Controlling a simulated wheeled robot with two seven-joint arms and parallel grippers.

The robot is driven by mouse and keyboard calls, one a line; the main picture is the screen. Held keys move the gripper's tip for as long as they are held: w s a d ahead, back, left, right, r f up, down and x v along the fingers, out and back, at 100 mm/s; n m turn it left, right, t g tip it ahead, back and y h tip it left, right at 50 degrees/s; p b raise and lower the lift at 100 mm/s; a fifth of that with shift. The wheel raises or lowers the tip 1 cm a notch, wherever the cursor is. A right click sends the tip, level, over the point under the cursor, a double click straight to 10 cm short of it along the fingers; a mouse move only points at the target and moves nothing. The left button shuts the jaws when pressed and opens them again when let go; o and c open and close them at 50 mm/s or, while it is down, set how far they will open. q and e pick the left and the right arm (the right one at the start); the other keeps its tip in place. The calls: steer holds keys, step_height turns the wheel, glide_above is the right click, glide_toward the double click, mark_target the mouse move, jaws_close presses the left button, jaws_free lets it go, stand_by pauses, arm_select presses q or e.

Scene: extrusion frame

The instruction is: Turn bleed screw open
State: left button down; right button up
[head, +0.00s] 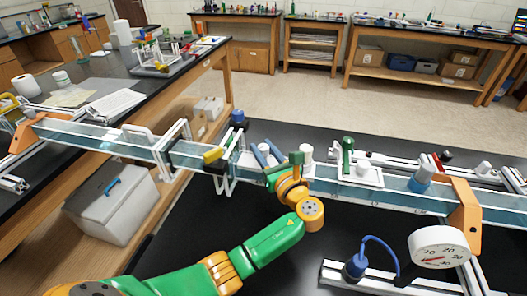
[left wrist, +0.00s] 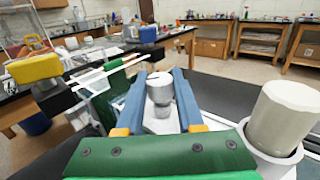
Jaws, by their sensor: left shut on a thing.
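My left gripper (head: 266,152) reaches in from the lower left to the long glassy channel on the frame. In the left wrist view its two blue fingers (left wrist: 160,78) stand on either side of a short grey metal cylinder with a pale top (left wrist: 160,92), which looks like the bleed screw. The gripper is shut on it. In the head view the screw is hard to make out between the fingers. The screw appears upright, on a white base; its turn angle cannot be told. My right gripper is not in view.
A white cylinder (head: 306,153) stands close to the right of the gripper, also large in the left wrist view (left wrist: 282,115). A yellow-handled part (head: 213,155) is to the left. A green-handled part (head: 347,150), blue knob (head: 423,174) and dial gauge (head: 440,247) are further right.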

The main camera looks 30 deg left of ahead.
mark_target(266, 153)
arm_select(q)
steer(key=shift+n+g+y+b, duration=0.3)
steer(key=shift+n+g+y, duration=0.25)
steer(key=shift+g, duration=0.25)
steer(key=c, duration=0.5)
jaws_free()
steer(key=shift+c, duration=0.2)
steer(key=b+v, duration=0.2)
steer(key=v, duration=0.4)
steer(key=shift+s+d, duration=0.15)
steer(key=shift+d, duration=0.15)
steer(key=shift+s+d, duration=0.15)
steer(key=shift+d, duration=0.1)
steer(key=shift+a, duration=0.15)
